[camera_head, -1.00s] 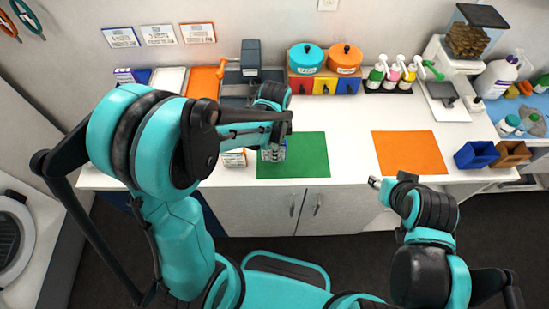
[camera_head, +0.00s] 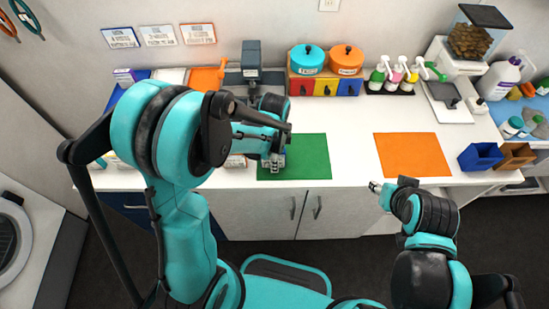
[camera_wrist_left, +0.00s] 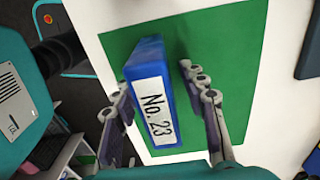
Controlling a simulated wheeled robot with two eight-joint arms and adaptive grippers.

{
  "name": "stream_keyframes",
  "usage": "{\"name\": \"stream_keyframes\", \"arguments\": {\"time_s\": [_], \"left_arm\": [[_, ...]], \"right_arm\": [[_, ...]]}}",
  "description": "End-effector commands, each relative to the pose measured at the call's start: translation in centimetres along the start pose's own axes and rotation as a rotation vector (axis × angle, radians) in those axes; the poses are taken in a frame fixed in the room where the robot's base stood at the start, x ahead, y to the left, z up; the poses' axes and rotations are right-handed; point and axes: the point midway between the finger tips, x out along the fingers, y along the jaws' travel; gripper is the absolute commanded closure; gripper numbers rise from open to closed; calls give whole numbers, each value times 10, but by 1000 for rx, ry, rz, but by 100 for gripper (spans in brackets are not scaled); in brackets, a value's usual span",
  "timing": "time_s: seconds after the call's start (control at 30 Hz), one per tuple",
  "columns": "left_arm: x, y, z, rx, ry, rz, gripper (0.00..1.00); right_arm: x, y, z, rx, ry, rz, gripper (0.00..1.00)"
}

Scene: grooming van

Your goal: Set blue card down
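The blue card (camera_wrist_left: 148,70), a thick blue piece with a white "No. 23" label, is over the green mat (camera_wrist_left: 225,40) in the left wrist view. Its label faces the camera; I cannot tell whether its underside touches the mat. My left gripper (camera_wrist_left: 165,110) has a finger on each side of it, with green showing between the card and the right finger. In the head view my left gripper (camera_head: 274,161) is at the left part of the green mat (camera_head: 308,157), and the card is mostly hidden there. My right gripper (camera_head: 376,187) is off the counter's front edge, its fingers too small to judge.
An orange mat (camera_head: 411,154) lies bare to the right. Blue (camera_head: 480,155) and brown (camera_head: 515,155) bins stand at the counter's right. Pump bottles (camera_head: 393,78) and a drawer unit (camera_head: 322,84) line the back. A small box (camera_head: 235,161) is partly hidden by my left arm.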

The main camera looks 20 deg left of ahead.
Motion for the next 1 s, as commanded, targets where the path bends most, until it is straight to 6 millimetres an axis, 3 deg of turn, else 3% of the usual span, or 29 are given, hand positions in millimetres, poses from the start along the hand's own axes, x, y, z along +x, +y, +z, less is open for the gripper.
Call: {"name": "stream_keyframes", "arguments": {"time_s": [0.27, 0.7, 1.0], "left_arm": [[-6, 0, 0, 0, 0, 0, 58], [-95, 0, 0, 0, 0, 0, 58], [-127, 2, 2, -26, 5, -11, 58]], "right_arm": [[-5, 0, -3, 0, 0, 0, 58], [-27, 0, -19, 0, 0, 0, 58], [-32, 0, -22, 0, 0, 0, 58]]}}
